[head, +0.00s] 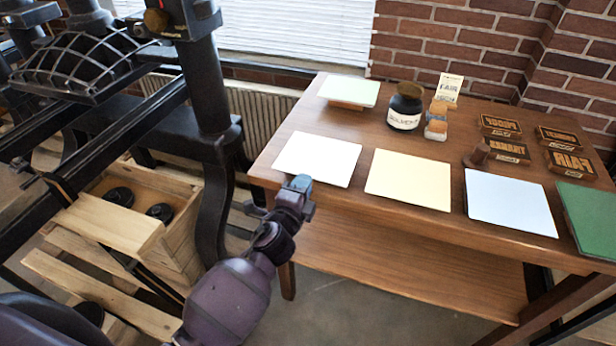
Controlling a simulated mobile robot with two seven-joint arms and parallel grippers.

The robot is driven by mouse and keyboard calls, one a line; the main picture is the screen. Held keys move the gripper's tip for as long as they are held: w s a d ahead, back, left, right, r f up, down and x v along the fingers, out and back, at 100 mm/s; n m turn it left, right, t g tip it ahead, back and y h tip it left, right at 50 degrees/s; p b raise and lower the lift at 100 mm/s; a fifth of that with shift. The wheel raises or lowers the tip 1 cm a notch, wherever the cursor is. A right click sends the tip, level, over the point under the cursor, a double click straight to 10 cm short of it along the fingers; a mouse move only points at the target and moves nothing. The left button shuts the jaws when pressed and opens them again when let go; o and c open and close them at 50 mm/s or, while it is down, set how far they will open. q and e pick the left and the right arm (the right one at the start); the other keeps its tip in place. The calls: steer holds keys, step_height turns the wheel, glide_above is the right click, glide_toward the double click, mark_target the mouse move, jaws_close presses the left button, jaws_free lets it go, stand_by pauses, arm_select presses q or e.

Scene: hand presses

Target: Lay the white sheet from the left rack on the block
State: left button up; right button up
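A white sheet (318,158) lies flat near the left front edge of the wooden table. No clear rack shows under it. A wooden block (346,105) at the back left of the table has a pale green sheet (350,91) on top. Several dark lettered blocks (500,125) lie at the right, one reading FAIR in mirror writing. My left gripper (300,185) is at the table's front edge, by the near edge of the white sheet. Its fingers are too small and foreshortened to tell if they are open or hold the sheet. My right gripper is out of view.
Yellow (410,179), light blue (510,203) and green (590,220) sheets lie in a row along the front. A dark ink jar (405,108), small jars (437,120) and a FAIR card (448,87) stand behind. A black hand press (205,90) stands left of the table.

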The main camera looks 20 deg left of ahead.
mark_target(308, 168)
arm_select(q)
steer(key=w, duration=0.3)
steer(key=shift+w+d, duration=0.1)
steer(key=shift+w, duration=0.05)
jaws_close()
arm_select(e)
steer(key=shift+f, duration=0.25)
arm_select(q)
steer(key=shift+r, duration=0.25)
step_height(308, 168, up, 3)
steer(key=shift+f+p, duration=0.15)
steer(key=shift+p, duration=1)
steer(key=shift+f, duration=0.15)
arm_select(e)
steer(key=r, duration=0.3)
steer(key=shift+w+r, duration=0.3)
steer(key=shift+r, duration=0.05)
